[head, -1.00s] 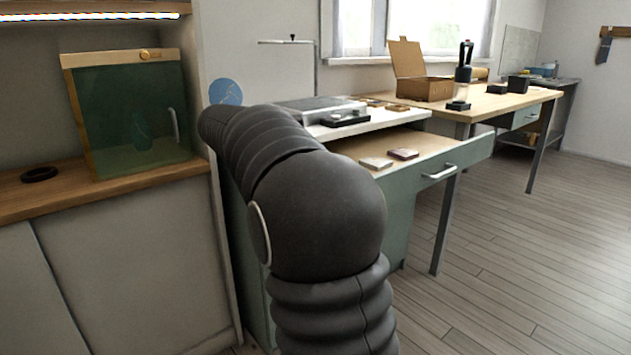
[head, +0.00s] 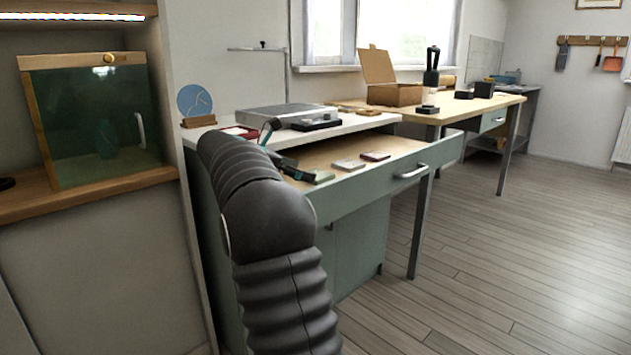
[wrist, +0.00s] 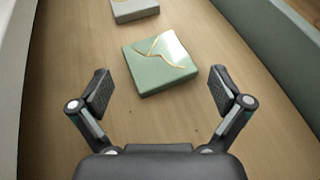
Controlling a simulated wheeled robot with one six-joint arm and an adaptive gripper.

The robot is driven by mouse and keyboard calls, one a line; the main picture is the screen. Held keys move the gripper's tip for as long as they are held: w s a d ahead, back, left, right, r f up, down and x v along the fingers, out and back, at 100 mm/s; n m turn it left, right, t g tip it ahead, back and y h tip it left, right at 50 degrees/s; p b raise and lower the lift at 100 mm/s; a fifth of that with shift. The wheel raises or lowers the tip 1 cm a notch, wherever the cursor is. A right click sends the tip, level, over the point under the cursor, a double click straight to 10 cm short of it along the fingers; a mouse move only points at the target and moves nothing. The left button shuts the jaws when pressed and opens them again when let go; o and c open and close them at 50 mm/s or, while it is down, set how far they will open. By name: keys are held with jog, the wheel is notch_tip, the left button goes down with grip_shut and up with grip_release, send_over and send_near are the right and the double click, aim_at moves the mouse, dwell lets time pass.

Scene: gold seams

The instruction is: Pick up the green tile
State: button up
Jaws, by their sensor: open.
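The green tile (wrist: 158,66) has gold seams and lies flat on the wooden bottom of the open drawer (head: 408,151). In the head view the green tile (head: 322,177) shows just right of my gripper (head: 298,171). In the wrist view my gripper (wrist: 162,91) is open and empty, with one finger on each side. The tile sits mostly just ahead of the fingertips, centred between them and a little turned. No finger visibly touches it. A pale grey tile (wrist: 134,9) lies beyond it; it also shows in the head view (head: 348,165).
A dark reddish tile (head: 376,156) lies farther along the drawer. The drawer walls (wrist: 272,40) rise on both sides. The white worktop (head: 372,123) above holds a flat grey device (head: 290,117) and a round blue plate (head: 194,100) on a stand.

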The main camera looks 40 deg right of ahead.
jog(key=shift+x, duration=1.25)
jog(key=shift+a, duration=0.1)
jog(key=c, duration=1.2)
jog(key=shift+o, duration=0.2)
jog(key=shift+r, duration=0.15)
